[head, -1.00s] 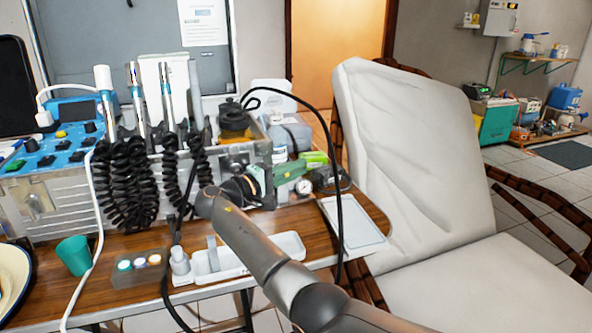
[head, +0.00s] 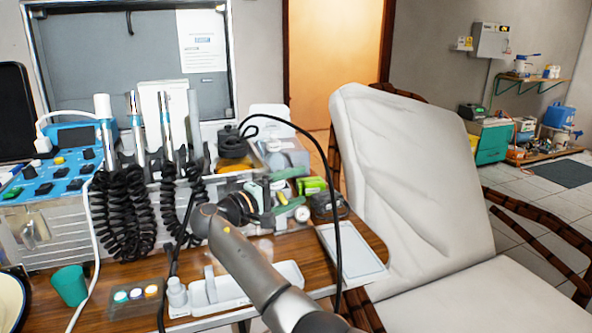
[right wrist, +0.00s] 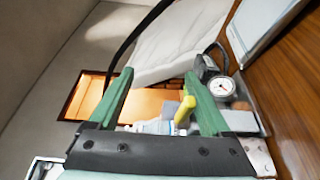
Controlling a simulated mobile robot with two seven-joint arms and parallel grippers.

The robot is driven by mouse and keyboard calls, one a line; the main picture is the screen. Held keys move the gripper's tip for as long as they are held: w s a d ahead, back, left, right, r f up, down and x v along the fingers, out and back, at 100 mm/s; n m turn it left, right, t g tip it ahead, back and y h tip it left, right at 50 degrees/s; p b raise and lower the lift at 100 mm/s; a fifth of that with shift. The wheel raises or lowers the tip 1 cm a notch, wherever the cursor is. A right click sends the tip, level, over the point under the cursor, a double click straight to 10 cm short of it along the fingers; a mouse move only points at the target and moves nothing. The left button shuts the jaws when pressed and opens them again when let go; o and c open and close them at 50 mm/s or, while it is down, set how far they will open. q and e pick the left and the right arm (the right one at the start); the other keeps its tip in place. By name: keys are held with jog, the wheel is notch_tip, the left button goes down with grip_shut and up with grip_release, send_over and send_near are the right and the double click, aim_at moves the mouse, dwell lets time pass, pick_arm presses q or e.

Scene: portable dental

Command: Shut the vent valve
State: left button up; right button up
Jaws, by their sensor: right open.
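The vent valve appears as a small yellow lever (right wrist: 184,110) in the right wrist view, beside a round pressure gauge (right wrist: 222,87). In the head view, a bit of the yellow lever (head: 282,197) shows near the gauge (head: 302,214) at the right end of the metal case. My right gripper (head: 290,189) has green fingers and is open at the valve. In the right wrist view, the lever lies between the spread fingers (right wrist: 158,76), closer to the right one. I see no grip on it; contact is unclear. My left gripper is out of view.
The metal case (head: 40,215) carries coiled black hoses (head: 125,210) and handpieces. A black hose arches over the gripper area. A white tray (head: 352,252) lies at the table's right edge, beside the reclined chair (head: 415,170). A teal cup (head: 70,285) stands front left.

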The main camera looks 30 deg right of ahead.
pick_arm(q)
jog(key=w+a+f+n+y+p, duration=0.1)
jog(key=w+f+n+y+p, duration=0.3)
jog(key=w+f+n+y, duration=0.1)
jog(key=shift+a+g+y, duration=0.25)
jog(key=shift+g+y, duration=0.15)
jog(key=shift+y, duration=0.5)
pick_arm(e)
jog(key=s+a+r, duration=0.7)
jog(key=s+r, duration=0.3)
jog(key=s, duration=0.1)
jog(key=shift+s+r, duration=0.2)
jog(key=shift+s, duration=0.1)
